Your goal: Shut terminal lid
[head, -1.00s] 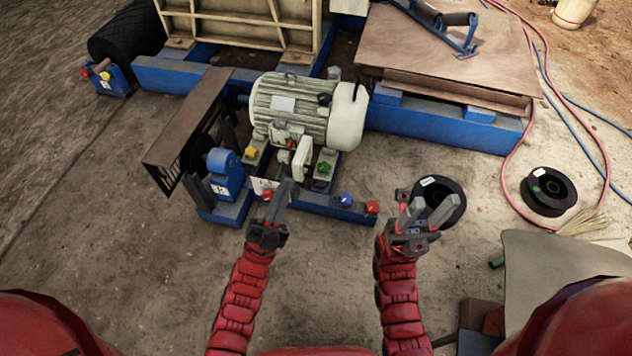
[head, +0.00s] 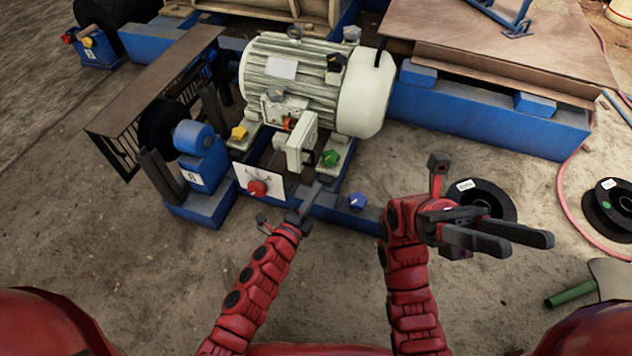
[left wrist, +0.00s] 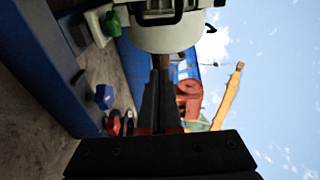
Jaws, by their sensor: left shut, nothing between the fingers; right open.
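The electric motor (head: 300,85) is a pale, ribbed cylinder on a blue frame. On its near side is the terminal box (head: 277,108), with small orange and dark parts showing. The terminal lid (head: 302,142), a pale flat plate, stands out from the box and looks open. My left gripper (head: 317,188) is shut and empty, just below and slightly right of the lid, seemingly apart from it. In the left wrist view its fingers (left wrist: 160,105) point at the pale motor body (left wrist: 165,35); the lid is hard to make out there. My right gripper (head: 510,238) is open and empty, well to the right.
Red (head: 257,187), blue (head: 357,201), green (head: 330,157) and yellow (head: 238,132) knobs sit around the motor base. A belt guard (head: 150,85) stands left. A black spool (head: 485,200) lies behind my right gripper. Bare ground lies in front.

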